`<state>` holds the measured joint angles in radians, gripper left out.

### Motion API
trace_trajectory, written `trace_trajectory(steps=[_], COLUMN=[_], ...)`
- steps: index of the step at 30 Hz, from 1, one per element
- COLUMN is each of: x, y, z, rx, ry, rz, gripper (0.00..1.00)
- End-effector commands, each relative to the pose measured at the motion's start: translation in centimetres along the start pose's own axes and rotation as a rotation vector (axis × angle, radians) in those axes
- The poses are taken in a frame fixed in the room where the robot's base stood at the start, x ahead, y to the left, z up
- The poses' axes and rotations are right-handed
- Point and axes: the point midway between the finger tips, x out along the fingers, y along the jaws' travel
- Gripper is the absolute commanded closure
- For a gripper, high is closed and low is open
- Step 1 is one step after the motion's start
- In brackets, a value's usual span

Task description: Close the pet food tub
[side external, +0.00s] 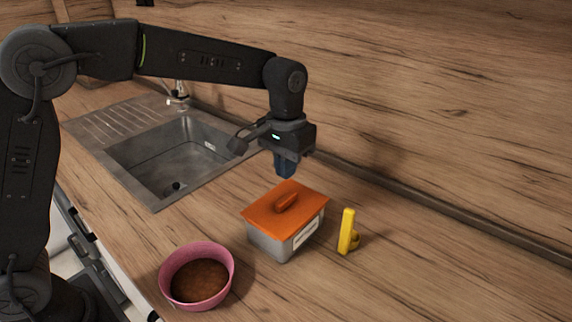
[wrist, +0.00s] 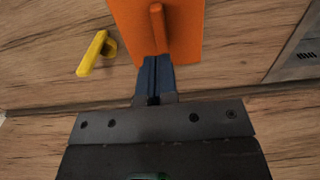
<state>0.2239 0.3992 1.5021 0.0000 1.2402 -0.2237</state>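The pet food tub (side external: 269,244) is a grey box with a white label, standing on the wooden counter. Its orange lid (side external: 262,208) with a raised bar handle (side external: 287,203) lies over the top of the tub; I cannot tell whether it is pressed down fully. The lid (wrist: 182,25) and handle (wrist: 157,27) also show in the wrist view. My gripper (side external: 286,172) hangs above the back edge of the lid, pointing down, apart from the handle. In the wrist view its blue fingers (wrist: 154,62) are together with nothing visible between them.
A pink bowl (side external: 164,270) of brown food stands left of the tub, near the counter's front edge. A yellow object (side external: 347,232) stands close on the tub's right. A steel sink (side external: 150,152) lies behind left. The counter to the right is clear.

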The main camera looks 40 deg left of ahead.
Motion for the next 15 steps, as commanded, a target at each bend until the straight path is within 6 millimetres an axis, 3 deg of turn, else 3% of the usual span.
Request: trace_trajectory(steps=[15], x=[1.6], y=[0.0], z=[0.0], rx=[0.000], ry=[-0.002], rz=[0.000], gripper=[1.00])
